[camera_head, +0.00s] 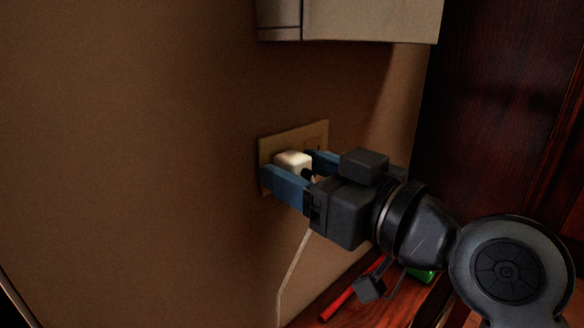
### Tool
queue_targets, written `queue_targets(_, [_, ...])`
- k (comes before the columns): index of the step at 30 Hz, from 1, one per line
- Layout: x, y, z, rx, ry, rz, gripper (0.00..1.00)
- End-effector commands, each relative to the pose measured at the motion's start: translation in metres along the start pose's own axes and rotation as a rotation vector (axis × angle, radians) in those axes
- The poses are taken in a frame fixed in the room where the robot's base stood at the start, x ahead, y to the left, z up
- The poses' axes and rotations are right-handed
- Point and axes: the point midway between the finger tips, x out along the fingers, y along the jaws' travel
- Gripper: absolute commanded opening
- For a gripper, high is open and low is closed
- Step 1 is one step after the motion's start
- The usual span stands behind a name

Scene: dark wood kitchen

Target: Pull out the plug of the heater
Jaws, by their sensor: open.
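A cream plug (293,160) sits at a beige wall socket plate (318,132) on the brown wall. My gripper (292,170) comes from the right, with its two blue fingers on either side of the plug. The near finger covers the plug's lower part, and the far finger is behind it. The fingers are open; I cannot tell whether either touches the plug. A pale cord (292,265) hangs below the gripper along the wall. Its upper end is hidden behind my gripper.
A pale box-like unit (370,20), perhaps the heater, is on the wall above the socket. A dark wood panel (490,90) stands at the right. A red object (337,305) and a green object (421,276) lie on the wooden surface (375,308) below. The wall at left is bare.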

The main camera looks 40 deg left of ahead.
Motion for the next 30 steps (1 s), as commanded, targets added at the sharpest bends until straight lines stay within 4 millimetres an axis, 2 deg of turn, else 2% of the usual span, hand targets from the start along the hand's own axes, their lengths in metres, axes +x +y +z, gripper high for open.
queue_targets(3, [0.0,0.0,-0.0003,0.0,0.0,0.0,0.61])
queue_targets(22, [0.0,0.0,-0.0001,0.0,0.0,0.0,0.0])
queue_targets(30, [-0.0023,0.0002,0.0001,0.0,0.0,0.001,0.0])
